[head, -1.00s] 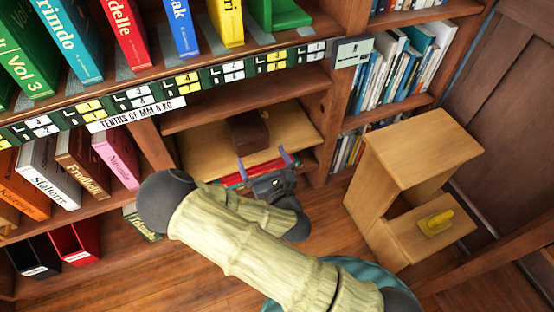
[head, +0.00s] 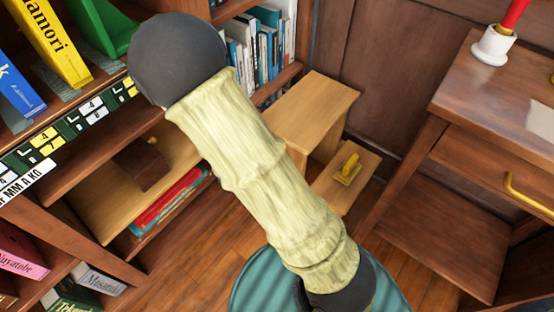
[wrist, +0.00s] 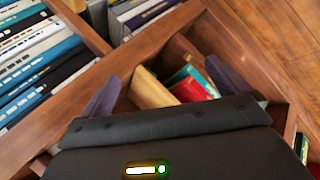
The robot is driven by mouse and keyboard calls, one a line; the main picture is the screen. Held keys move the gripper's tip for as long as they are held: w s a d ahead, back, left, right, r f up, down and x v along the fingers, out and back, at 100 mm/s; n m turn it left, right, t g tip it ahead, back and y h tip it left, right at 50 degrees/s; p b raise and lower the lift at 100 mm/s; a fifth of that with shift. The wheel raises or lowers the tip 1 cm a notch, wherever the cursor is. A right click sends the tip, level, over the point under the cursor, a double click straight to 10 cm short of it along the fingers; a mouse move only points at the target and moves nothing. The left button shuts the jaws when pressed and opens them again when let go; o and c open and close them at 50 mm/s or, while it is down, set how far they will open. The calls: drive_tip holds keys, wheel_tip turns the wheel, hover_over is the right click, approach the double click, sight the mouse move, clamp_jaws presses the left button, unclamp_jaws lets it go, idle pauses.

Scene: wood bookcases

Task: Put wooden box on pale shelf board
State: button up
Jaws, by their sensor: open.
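The wooden box (head: 141,164), dark brown with a small knob, sits on the pale shelf board (head: 97,222) inside the bookcase in the head view. The pale shelf board also shows in the wrist view (wrist: 151,91), where I cannot make out the box clearly. My gripper (wrist: 162,69) is open and empty in the wrist view, its purple fingers spread apart in front of the shelf opening. In the head view my arm is raised across the middle and the gripper does not show.
Red and green books (head: 165,203) lie below the pale board. A pale wooden step stool (head: 312,110) with a yellow object (head: 348,168) stands by the panelled wall. A desk (head: 470,95) is at right. Floor (head: 195,250) shows clear before the bookcase.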

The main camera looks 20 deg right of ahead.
drive_tip(key=s+d+r+m+g, duration=0.6)
drive_tip(key=s+d+r+m, duration=0.3)
drive_tip(key=m, duration=0.6)
drive_tip(key=s+r, duration=0.2)
drive_tip(key=s, duration=0.1)
drive_tip(key=shift+d, duration=0.25)
drive_tip(key=shift+s, duration=0.1)
drive_tip(key=w+p+v, duration=0.3)
drive_tip(key=p+v, duration=1.2)
drive_tip(key=p, duration=0.1)
drive_tip(key=w+d+r+p+v, duration=0.1)
drive_tip(key=w+p+v, duration=0.3)
drive_tip(key=p+v, duration=1.2)
drive_tip(key=w+r+p+v, duration=0.1)
drive_tip(key=w+p+v, duration=0.2)
drive_tip(key=p+v, duration=1.2)
drive_tip(key=shift+w+d+r+p, duration=0.15)
drive_tip(key=shift+d+r+p, duration=0.15)
drive_tip(key=shift+r+p, duration=0.2)
